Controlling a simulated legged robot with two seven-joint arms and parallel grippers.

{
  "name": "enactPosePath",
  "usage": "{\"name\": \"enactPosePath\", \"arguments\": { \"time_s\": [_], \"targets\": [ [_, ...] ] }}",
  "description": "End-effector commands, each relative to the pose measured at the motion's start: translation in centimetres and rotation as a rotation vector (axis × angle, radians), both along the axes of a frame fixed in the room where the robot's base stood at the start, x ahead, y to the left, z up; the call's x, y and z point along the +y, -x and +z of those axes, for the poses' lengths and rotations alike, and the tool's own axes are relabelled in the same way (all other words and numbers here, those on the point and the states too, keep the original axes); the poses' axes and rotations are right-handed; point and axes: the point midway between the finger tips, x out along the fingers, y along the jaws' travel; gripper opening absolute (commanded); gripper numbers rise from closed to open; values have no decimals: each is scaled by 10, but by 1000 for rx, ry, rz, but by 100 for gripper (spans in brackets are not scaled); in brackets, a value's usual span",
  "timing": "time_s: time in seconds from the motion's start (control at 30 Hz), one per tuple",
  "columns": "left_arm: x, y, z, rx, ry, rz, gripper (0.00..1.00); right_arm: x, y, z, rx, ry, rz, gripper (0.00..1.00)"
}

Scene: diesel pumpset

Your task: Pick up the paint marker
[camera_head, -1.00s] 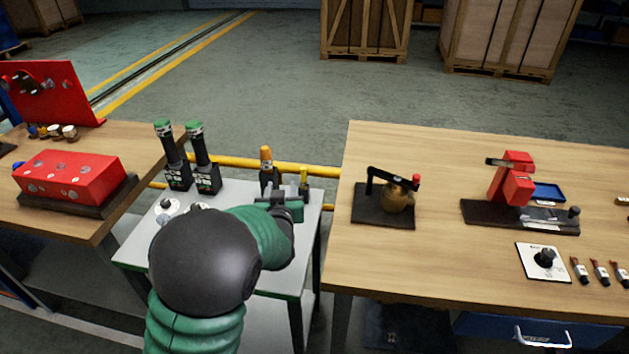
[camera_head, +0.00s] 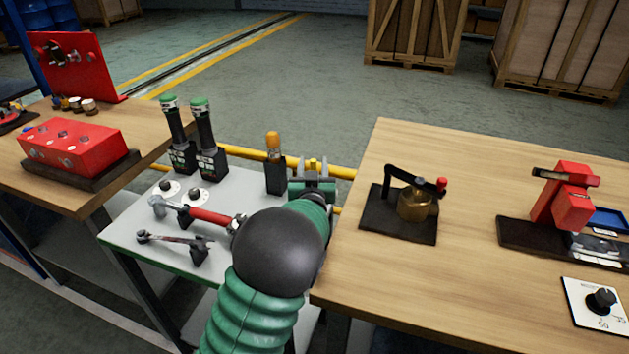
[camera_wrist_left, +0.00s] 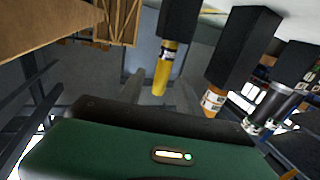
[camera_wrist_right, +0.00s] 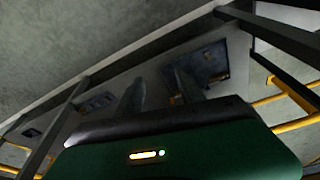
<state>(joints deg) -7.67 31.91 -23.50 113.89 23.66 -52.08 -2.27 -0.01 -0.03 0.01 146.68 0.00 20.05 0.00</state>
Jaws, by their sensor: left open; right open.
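The yellow paint marker (camera_wrist_left: 166,66) stands in a black holder; the left wrist view shows it upside down. In the head view only its top (camera_head: 312,163) shows behind my left gripper (camera_head: 313,186), which hides the rest. My left gripper is open at the marker's holder. In the left wrist view its blurred fingers stand either side of the marker, with no contact visible. My right gripper (camera_wrist_left: 0,0) is outside the head view.
An orange-capped tool (camera_head: 274,146) stands in a black holder close left of my left gripper. Two green-topped tools (camera_head: 202,125), a hammer (camera_head: 195,213) and a wrench (camera_head: 175,240) are on the grey cart (camera_head: 125,233). A wooden bench (camera_head: 465,275) is close on the right.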

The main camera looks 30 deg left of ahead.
Motion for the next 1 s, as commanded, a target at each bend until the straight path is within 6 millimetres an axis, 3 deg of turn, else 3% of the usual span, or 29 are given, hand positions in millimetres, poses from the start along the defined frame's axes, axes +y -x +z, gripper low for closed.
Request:
{"name": "enactPosePath", "arguments": {
  "time_s": [0.17, 0.4, 0.73, 1.0],
  "targets": [
    [16, -26, -2, 1, -1, 1, 42, 0, 0, -6, 1, 0, 0, 45],
    [18, -29, -1, 1, 1, 1, 42, 0, 0, -6, 0, 0, 0, 45],
    [18, -29, -1, 2, 1, 0, 0, 0, 0, -6, 1, 0, 0, 45],
    [18, -29, -1, 1, 1, 0, 0, 0, 0, -6, 1, 0, 0, 45]
  ]
}}
